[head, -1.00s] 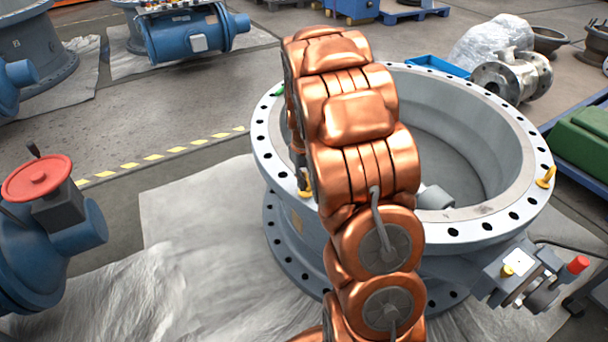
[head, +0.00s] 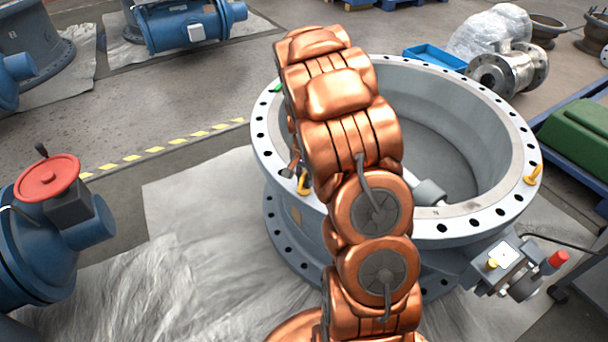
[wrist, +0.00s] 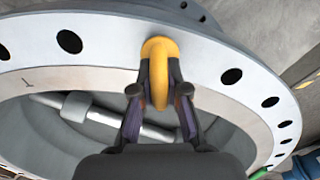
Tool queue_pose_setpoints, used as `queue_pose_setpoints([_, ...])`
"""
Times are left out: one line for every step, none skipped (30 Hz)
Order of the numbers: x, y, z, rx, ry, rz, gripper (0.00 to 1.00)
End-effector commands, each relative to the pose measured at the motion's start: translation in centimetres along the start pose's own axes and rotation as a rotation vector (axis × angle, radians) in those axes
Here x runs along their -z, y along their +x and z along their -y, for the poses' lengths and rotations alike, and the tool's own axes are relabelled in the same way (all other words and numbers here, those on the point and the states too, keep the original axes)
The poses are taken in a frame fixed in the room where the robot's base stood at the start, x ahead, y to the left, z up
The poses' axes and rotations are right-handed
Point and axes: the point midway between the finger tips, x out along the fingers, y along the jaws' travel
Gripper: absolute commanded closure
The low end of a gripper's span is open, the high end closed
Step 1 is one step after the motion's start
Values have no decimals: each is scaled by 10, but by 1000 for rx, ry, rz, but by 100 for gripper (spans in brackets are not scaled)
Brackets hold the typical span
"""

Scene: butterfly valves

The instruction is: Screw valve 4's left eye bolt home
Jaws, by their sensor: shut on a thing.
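The large grey valve (head: 455,222) stands in the middle of the head view, its round flange facing up with bolt holes around it. A yellow eye bolt (wrist: 159,48) stands at a flange hole in the wrist view. My gripper (wrist: 160,92) is shut on its ring, one finger on each side. The foot of the bolt meets the flange face; how deep its thread sits cannot be seen. In the head view this left eye bolt (head: 303,184) shows beside my arm, which hides most of the gripper. Another yellow eye bolt (head: 534,174) stands on the flange's right side.
A blue valve with a red handwheel (head: 47,177) stands at the left. A gearbox with a red knob (head: 557,259) juts from the large valve's lower right. A blue tray (head: 436,58) and a wrapped bundle (head: 490,32) lie behind. Sheeting (head: 200,220) covers the floor at left.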

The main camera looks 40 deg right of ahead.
Motion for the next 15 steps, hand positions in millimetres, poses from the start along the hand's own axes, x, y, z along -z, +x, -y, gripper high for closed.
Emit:
queue_pose_setpoints([0,-4,0,2,45,-2,100])
queue_pose_setpoints([1,-4,0,2,73,-2,100])
queue_pose_setpoints([1,-4,0,2,111,-2,100])
queue_pose_setpoints([1,-4,0,2,140,-2,100])
queue_pose_setpoints([1,-4,0,2,168,-2,100])
queue_pose_setpoints([1,-4,-1,1,205,-2,100])
queue_pose_setpoints([0,-4,-1,1,233,-2,100])
queue_pose_setpoints([0,-4,-1,1,262,-2,100])
queue_pose_setpoints([0,-4,-1,1,301,-1,100])
queue_pose_setpoints([0,-3,-2,0,330,-1,100])
queue_pose_setpoints([0,-3,-2,0,358,0,100])
queue_pose_setpoints([0,-3,-2,0,396,1,100])
queue_pose_setpoints([-1,-3,-2,0,425,1,100])
queue_pose_setpoints([-1,-3,-3,-1,453,2,100])
queue_pose_setpoints([-1,-3,-3,-1,491,2,100])
